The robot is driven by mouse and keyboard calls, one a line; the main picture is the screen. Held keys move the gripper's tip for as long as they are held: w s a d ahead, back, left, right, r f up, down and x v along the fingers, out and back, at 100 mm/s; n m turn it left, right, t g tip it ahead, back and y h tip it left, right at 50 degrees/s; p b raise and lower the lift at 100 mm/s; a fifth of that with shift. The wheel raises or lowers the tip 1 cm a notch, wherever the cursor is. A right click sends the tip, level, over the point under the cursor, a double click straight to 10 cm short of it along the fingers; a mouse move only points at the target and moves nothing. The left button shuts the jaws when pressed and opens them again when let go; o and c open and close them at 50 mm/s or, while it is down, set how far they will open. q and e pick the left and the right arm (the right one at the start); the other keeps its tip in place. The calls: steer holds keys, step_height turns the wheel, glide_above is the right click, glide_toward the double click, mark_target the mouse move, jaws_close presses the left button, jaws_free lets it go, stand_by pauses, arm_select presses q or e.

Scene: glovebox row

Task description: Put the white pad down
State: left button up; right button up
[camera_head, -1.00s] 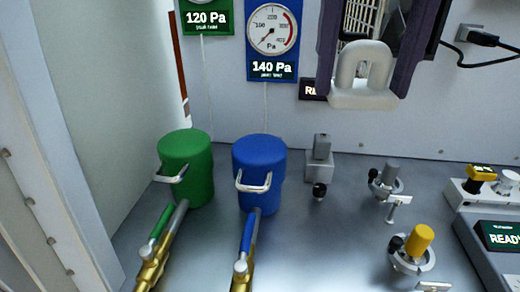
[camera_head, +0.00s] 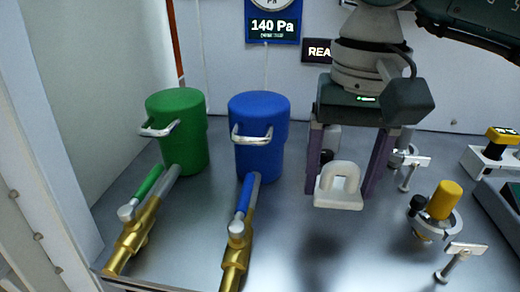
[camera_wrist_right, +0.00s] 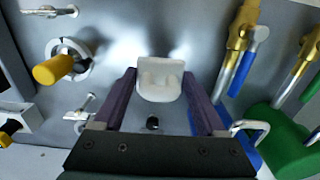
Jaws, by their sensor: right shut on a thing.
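The white pad (camera_head: 338,200) is a pale block with an arched handle on top. In the head view it is right of the blue canister. My right gripper (camera_head: 341,182) points down with its purple fingers on either side of the pad, shut on it. A dark shadow falls on the grey floor in front of the pad, so it looks held above the floor; the exact gap is unclear. The right wrist view also shows the pad (camera_wrist_right: 160,92) between the fingertips (camera_wrist_right: 160,84). My left gripper is not in view.
A green canister (camera_head: 182,145) and blue canister (camera_head: 258,150) stand left, with brass valves (camera_head: 131,245) (camera_head: 236,258) in front. A yellow-topped fixture (camera_head: 444,200) stands right of the pad. A panel (camera_head: 508,205) is at the right edge. The grey floor (camera_head: 330,260) before the pad is clear.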

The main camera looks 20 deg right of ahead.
mark_target(328, 228)
step_height(328, 228, down, 6)
steer(key=shift+r, duration=0.1)
stand_by(0.4)
steer(key=shift+f+b, duration=0.2)
steer(key=shift+b, duration=0.1)
steer(key=o, duration=1.4)
